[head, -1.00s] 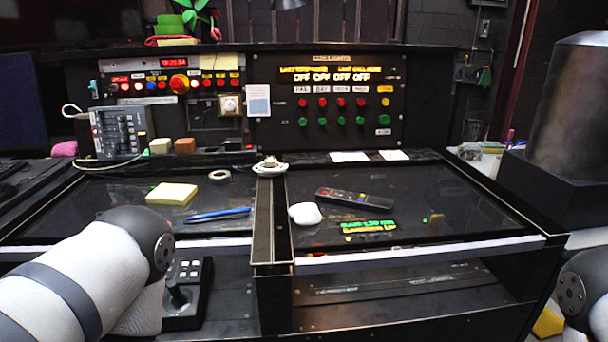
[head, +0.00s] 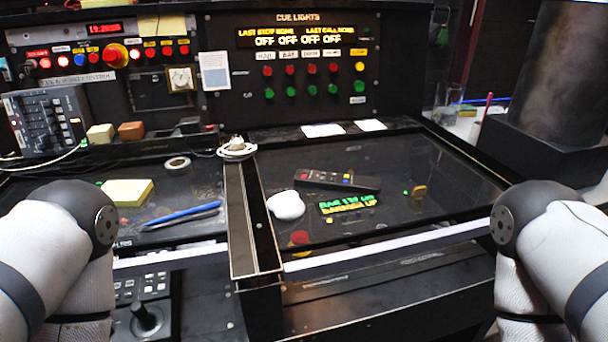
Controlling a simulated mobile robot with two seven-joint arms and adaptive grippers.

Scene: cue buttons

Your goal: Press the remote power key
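The remote (head: 337,181) is a long dark handset with a few coloured keys. It lies flat on the right-hand dark desk panel (head: 420,165), behind the green and yellow lit lettering. Its power key is too small to tell apart. My left and right arms come in at the lower left and lower right corners, both well short of the remote. Neither gripper shows in the head view; only arm links are visible.
A white rounded object (head: 286,205) sits just left of the remote. A raised divider (head: 243,215) splits the desk. Yellow notes (head: 127,192), a blue pen (head: 182,214) and a tape ring (head: 177,163) lie left. The cue light panel (head: 305,70) stands behind.

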